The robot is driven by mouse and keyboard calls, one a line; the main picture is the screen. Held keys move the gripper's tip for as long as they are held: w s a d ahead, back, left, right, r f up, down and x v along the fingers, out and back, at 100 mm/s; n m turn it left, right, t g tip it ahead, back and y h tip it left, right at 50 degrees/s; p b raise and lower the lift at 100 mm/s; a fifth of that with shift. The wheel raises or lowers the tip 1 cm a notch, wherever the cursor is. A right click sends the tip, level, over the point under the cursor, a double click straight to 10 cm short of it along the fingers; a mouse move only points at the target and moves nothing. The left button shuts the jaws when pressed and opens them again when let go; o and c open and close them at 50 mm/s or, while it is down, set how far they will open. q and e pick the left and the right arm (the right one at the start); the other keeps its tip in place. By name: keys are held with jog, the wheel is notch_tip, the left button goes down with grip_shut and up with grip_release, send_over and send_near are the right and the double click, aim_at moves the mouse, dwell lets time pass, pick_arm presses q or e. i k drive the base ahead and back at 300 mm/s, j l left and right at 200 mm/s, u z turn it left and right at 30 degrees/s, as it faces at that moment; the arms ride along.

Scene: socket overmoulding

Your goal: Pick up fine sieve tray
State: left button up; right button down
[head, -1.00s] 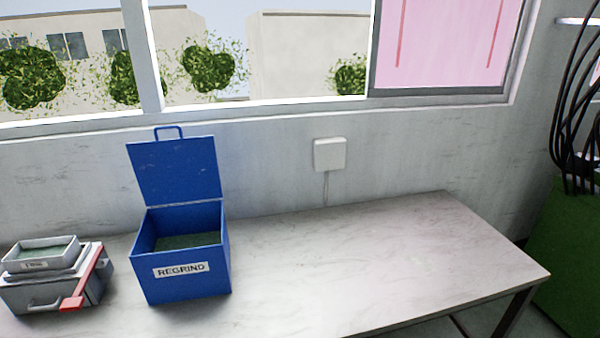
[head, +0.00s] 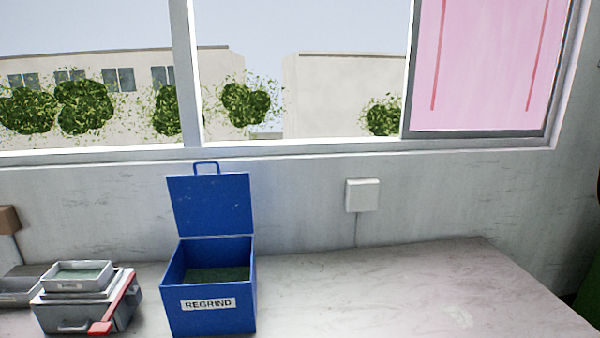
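Neither of my grippers is in view.
A blue bin (head: 212,305) labelled REGRIND stands right of the grey unit, lid open, with green material inside. Another grey tray (head: 18,292) is at the left edge. The table (head: 400,290) is clear to the right. Behind are a wall and window.

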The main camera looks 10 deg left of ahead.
aim_at(92, 276)
jog(key=j+u, duration=0.1)
jog(key=u, duration=0.4)
jog(key=j+u, duration=0.15)
jog(key=u, duration=0.3)
jog(key=j+u, duration=0.15)
jog(key=u, duration=0.35)
